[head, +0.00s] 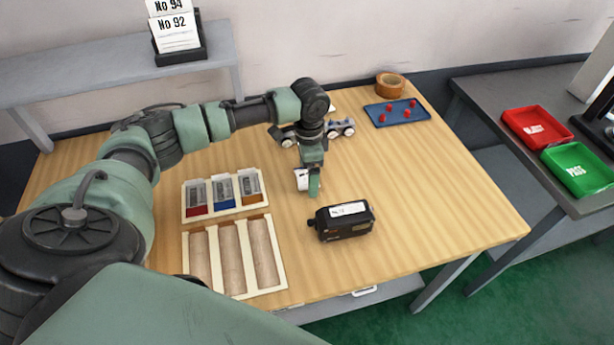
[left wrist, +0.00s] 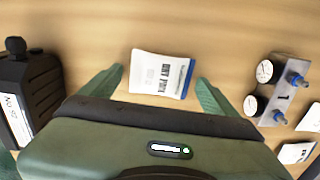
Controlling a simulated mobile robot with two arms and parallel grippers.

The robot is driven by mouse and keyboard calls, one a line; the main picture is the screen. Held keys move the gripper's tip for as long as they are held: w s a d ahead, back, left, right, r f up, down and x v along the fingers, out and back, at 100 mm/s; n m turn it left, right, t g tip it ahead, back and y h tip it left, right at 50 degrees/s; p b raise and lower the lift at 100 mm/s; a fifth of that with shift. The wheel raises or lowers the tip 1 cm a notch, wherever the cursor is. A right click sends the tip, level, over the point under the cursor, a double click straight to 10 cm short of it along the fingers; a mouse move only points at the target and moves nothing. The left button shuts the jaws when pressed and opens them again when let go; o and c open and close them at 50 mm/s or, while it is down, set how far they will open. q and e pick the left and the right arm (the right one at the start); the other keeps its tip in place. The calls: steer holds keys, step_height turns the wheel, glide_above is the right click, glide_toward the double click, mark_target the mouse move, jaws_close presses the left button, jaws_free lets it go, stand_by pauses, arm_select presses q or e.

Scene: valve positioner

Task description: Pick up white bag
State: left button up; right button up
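The white bag (left wrist: 160,75) shows in the left wrist view with dark print and a blue strip along its right side. It lies over the wooden table top between the two green fingers of my left gripper (left wrist: 160,80), with a gap on each side. In the head view the bag (head: 301,179) is a small white patch beside my left gripper (head: 312,188), which points down over the table and partly hides it. My left gripper is open and empty. My right gripper is not in view.
A black boxy device (head: 343,222) stands close by at the front right. A pale tray (head: 235,257) and a coloured-bin holder (head: 224,195) lie left. A gauge block (left wrist: 283,88), a blue tray (head: 397,113) and a tape roll (head: 390,85) sit farther back. The table's right side is clear.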

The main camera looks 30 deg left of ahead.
arm_select(q)
steer(key=c, duration=1.3)
steer(key=shift+r, duration=0.1)
